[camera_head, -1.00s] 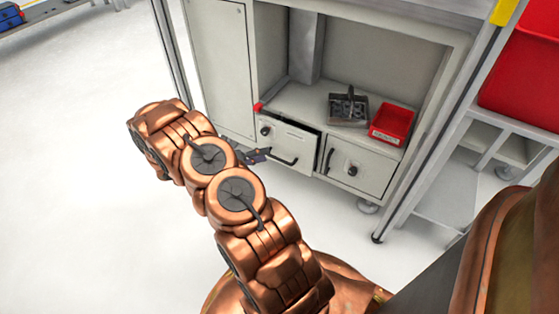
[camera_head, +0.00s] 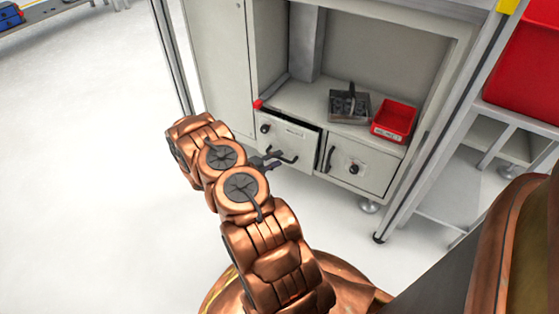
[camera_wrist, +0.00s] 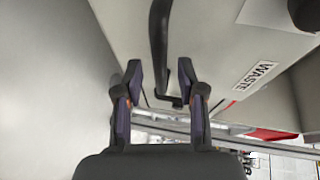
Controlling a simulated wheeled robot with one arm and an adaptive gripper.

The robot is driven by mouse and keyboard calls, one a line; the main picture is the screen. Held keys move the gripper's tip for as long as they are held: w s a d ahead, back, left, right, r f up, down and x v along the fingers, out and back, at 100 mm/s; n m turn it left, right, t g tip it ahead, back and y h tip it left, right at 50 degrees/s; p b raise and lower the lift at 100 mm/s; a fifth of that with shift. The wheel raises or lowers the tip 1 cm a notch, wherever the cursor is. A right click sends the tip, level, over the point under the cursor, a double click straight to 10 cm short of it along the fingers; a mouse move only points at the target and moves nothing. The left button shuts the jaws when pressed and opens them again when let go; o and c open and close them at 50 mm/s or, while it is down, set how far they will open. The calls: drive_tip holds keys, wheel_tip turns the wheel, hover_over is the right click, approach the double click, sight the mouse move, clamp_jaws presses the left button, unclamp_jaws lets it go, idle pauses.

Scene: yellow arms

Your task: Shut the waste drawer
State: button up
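The waste drawer (camera_head: 286,137) is the left one of two low drawers and stands partly out of the cabinet. In the wrist view its pale front (camera_wrist: 215,50) fills the upper middle, with a WASTE label. Its black bar handle (camera_wrist: 158,45) reaches down between my fingers. My gripper (camera_wrist: 160,82) is open, with a finger on either side of the handle's end. I cannot tell whether they touch it. In the head view my gripper (camera_head: 270,161) is at the drawer's handle, partly hidden by my arm.
The right drawer (camera_head: 356,164) looks shut. Above it, a red bin (camera_head: 394,120) and a grey tray (camera_head: 345,107) stand on the cabinet shelf. A frame post (camera_head: 440,130) rises at the right. The floor (camera_head: 85,180) at left is clear.

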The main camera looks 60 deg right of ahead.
drive_tip(key=shift+x, duration=0.85)
clamp_jaws()
